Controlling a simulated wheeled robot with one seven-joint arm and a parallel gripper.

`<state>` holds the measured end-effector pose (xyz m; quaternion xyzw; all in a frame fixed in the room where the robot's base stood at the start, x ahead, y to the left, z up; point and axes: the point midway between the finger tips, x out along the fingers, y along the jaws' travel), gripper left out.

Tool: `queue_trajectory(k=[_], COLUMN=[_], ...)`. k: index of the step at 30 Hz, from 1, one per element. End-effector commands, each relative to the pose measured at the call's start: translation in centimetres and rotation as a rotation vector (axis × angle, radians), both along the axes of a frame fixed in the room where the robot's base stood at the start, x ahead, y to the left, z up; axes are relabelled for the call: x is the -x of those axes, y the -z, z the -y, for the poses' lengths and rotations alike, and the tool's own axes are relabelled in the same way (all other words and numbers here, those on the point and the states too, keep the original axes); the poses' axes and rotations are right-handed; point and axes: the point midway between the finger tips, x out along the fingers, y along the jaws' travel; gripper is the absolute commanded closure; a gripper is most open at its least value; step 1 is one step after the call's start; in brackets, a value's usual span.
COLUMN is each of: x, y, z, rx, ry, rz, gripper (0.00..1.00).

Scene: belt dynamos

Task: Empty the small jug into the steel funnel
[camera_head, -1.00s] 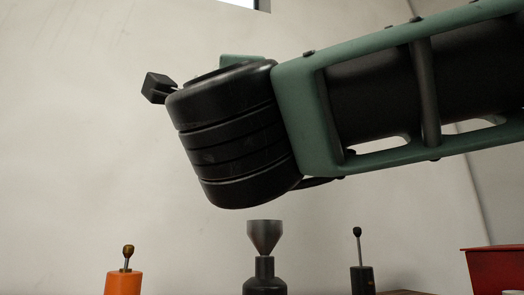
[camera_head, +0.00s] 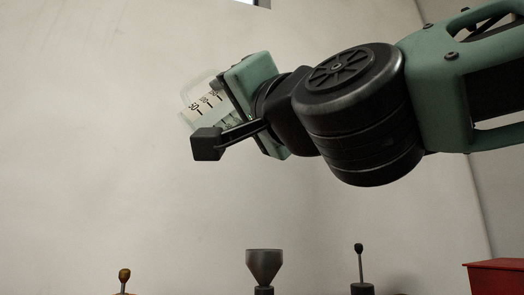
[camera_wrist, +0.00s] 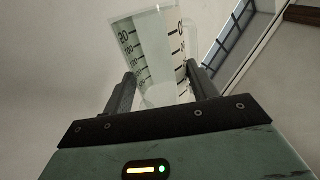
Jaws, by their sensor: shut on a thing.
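The small jug (camera_head: 203,104) is clear plastic with black scale marks. It is tilted, high and to the left above the funnel, and well apart from it. My gripper (camera_head: 210,128) is shut on the jug; the dark fingers hold it on both sides in the wrist view (camera_wrist: 160,72). Whether the jug holds anything I cannot tell for sure. The steel funnel (camera_head: 264,266) stands upright at the bottom middle of the head view, on a dark bottle neck (camera_head: 264,291) cut off by the frame edge.
An orange oiler-like thing with a brown knob (camera_head: 124,275) stands left of the funnel. A black one with a thin stem (camera_head: 360,265) stands right of it. A red box (camera_head: 494,277) is at the lower right. The air above the funnel is clear.

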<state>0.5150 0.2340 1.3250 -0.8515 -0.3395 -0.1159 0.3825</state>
Motion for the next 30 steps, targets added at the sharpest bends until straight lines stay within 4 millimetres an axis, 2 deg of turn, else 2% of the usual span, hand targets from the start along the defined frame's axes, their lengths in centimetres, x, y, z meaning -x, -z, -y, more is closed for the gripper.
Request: queue_trajectory(k=[9, 17, 22, 30], x=[0.0, 0.0, 0.2, 0.1], y=[-2.3, -2.7, -4.5, -5.8], z=[0.4, 0.5, 0.5, 0.9], rx=[0.167, 0.272, 0.345, 0.454], ry=[0.003, 0.000, -0.005, 0.000], rz=[0.016, 0.024, 0.031, 0.039], gripper=[0.74, 0.74, 0.74, 0.74])
